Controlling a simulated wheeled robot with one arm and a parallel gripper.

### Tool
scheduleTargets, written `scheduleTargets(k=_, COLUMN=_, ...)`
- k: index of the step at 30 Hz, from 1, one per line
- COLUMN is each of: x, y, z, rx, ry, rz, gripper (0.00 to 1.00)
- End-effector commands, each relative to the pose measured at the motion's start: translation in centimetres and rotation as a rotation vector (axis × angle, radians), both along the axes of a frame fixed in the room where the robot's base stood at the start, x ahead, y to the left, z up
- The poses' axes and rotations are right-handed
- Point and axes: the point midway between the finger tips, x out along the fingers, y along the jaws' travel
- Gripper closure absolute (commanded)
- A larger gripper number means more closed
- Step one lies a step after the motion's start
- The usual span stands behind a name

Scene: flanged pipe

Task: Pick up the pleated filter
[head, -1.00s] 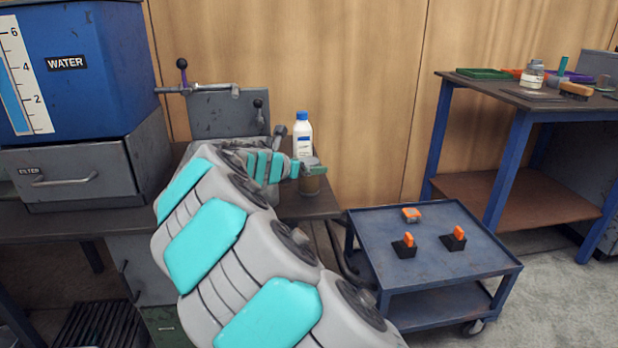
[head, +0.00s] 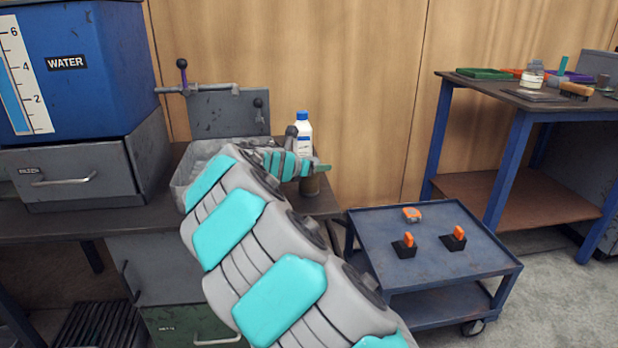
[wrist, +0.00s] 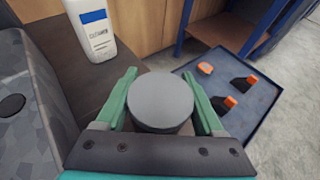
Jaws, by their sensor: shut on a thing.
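The pleated filter (head: 310,186) is a short brownish cylinder near the right end of the dark workbench in the head view. In the wrist view its round flat grey end cap (wrist: 160,102) faces me. My gripper (wrist: 160,105) has green fingers on the cap's left and right sides and is shut on the filter. In the head view the gripper (head: 318,168) is at the filter's top, and my arm hides part of the bench. I cannot tell whether the filter's bottom touches the bench.
A white cleaner bottle (head: 304,136) with a blue cap stands close behind the gripper. A grey basin (head: 183,183) lies left of it, under a pipe with levers (head: 210,88). A blue cart (head: 390,225) with orange-topped items stands lower right.

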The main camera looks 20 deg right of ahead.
Motion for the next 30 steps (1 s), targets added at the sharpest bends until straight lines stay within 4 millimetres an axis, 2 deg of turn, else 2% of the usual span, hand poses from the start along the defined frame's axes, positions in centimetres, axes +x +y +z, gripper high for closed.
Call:
scheduleTargets(k=2, x=0.0, y=0.0, z=0.0, rx=0.000, ry=0.000, rz=0.000, gripper=0.48)
scheduleTargets(k=13, x=0.0, y=0.0, z=0.0, rx=0.001, ry=0.001, rz=-0.001, gripper=0.90)
scheduleTargets(k=23, x=0.0, y=0.0, z=0.2, rx=0.000, ry=0.000, rz=0.000, gripper=0.91)
scheduleTargets(k=30, x=0.0, y=0.1, z=1.9, rx=0.001, ry=-0.002, rz=-0.001, gripper=0.91)
